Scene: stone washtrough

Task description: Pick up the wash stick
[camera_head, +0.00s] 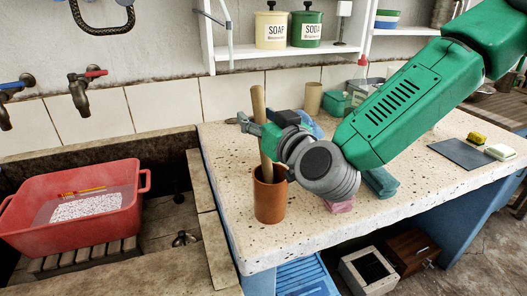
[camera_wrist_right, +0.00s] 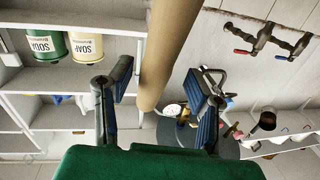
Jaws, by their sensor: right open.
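The wash stick (camera_head: 258,104) is a pale wooden rod standing nearly upright in a brown terracotta pot (camera_head: 270,200) on the speckled counter. Its lower end is hidden inside the pot. My right gripper (camera_head: 250,126) is at the stick's upper part, above the pot rim, with its jaws open. In the right wrist view, the stick (camera_wrist_right: 168,50) shows between the two spread fingers (camera_wrist_right: 158,80), its rounded end in sight. I cannot tell whether a finger touches it. My left gripper is not in view.
A stone trough with a red basin (camera_head: 75,215) lies left of the counter (camera_head: 320,230). A beige cup (camera_head: 313,98) stands behind.

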